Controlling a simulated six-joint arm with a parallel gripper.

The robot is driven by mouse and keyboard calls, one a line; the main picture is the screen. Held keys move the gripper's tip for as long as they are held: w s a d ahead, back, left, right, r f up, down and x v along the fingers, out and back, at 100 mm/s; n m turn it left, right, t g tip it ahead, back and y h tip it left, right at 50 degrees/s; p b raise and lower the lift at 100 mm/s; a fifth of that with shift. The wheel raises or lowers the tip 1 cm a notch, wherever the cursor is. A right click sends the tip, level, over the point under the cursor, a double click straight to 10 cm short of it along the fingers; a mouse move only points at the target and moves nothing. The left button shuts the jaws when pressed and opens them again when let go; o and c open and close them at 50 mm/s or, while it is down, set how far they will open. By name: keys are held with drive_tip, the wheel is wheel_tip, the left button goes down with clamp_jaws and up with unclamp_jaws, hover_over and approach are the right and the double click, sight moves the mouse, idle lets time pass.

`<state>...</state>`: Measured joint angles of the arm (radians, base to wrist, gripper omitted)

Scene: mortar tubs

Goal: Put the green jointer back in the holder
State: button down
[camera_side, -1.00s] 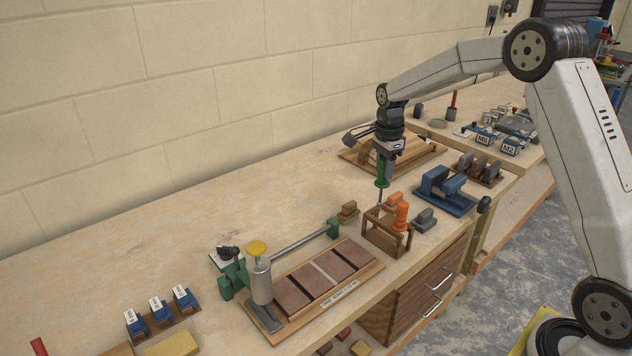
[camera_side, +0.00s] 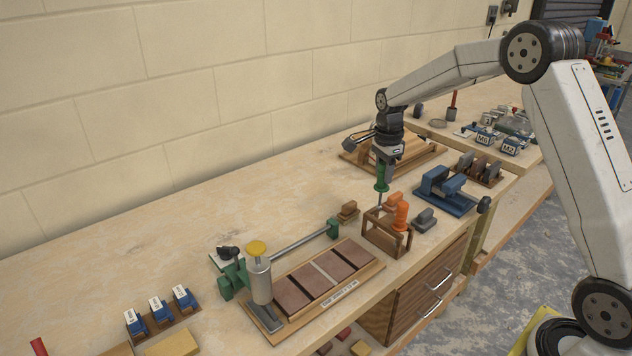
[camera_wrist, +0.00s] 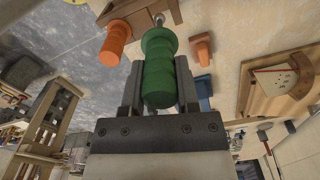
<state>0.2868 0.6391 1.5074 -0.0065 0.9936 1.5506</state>
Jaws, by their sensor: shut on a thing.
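The green jointer (camera_side: 382,178) is upright in my gripper (camera_side: 384,166), handle up and metal shaft down. In the wrist view the green handle (camera_wrist: 158,75) sits between the two fingers of my gripper (camera_wrist: 157,92), which are shut on it. The wooden holder (camera_side: 385,236) stands below, near the bench's front edge, with orange-handled tools (camera_side: 401,217) in it. The shaft's lower end is at the holder's back top edge in the side view; I cannot tell whether it has entered a slot. The holder's wood (camera_wrist: 150,15) also shows in the wrist view.
A blue clamp-like fixture (camera_side: 446,190) and a grey block (camera_side: 424,220) stand right of the holder. A small brown float (camera_side: 348,211) lies to its left. A tile board (camera_side: 330,284) lies at the front left.

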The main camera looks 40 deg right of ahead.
sight(380, 205)
drive_tip(key=shift+f, duration=0.1)
drive_tip(key=shift+f, duration=1.65)
drive_tip(key=shift+f, duration=0.25)
drive_tip(key=shift+f, duration=0.95)
drive_tip(key=shift+f, duration=0.2)
drive_tip(key=shift+f, duration=0.6)
